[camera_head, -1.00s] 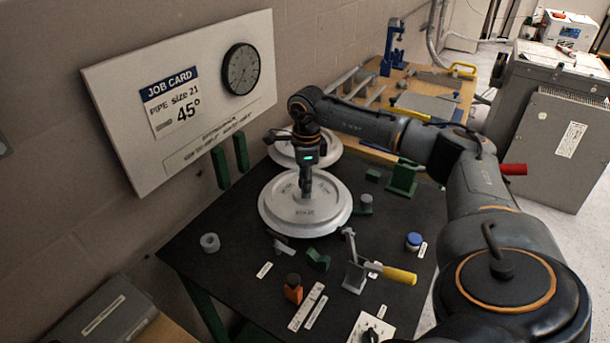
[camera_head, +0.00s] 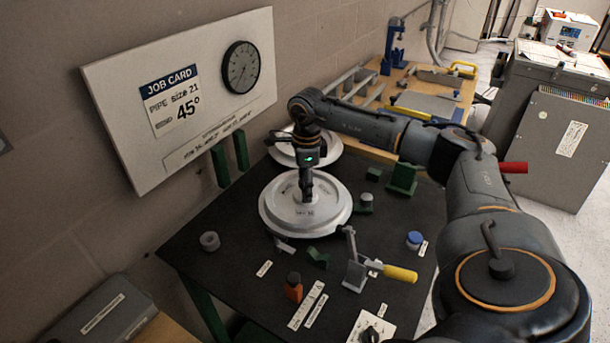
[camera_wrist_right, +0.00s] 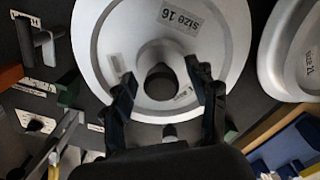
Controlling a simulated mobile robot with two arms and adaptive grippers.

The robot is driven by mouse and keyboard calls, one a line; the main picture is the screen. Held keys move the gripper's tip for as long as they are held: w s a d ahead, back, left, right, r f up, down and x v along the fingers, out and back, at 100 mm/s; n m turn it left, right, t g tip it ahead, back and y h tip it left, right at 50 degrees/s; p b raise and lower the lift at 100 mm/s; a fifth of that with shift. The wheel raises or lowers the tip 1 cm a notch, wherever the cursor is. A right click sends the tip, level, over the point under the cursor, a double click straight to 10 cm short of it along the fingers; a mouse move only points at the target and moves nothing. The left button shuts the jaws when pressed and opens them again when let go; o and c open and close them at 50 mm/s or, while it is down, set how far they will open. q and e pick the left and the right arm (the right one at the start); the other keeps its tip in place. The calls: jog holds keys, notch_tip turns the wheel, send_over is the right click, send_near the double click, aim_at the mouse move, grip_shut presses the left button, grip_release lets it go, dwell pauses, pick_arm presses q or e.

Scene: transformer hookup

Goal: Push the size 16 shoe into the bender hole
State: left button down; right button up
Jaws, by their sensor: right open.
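The size 16 shoe (camera_head: 328,212) is a round, pale grey disc with a raised rim. It lies over the black bender table (camera_head: 225,270), looking nearly level. My right gripper (camera_head: 306,196) points down at its middle. In the right wrist view, the shoe (camera_wrist_right: 112,35) carries a "SIZE 16" label and has a dark round opening at its centre. There my right gripper (camera_wrist_right: 162,78) is open, one finger on each side of the opening; I cannot tell whether the fingers touch the shoe. The bender hole is hidden. My left gripper is not in view.
A second pale shoe (camera_head: 325,150) lies just behind. In front are a lever with a yellow handle (camera_head: 400,274), an orange bottle (camera_head: 293,287), green blocks (camera_head: 317,258) and a blue-capped jar (camera_head: 414,240). A job card board (camera_head: 225,105) stands along the wall.

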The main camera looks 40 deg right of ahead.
jog(key=shift+r+p, duration=1.8)
jog(key=shift+r, duration=0.8)
notch_tip(320, 180, up, 12)
jog(key=shift+f, duration=0.1)
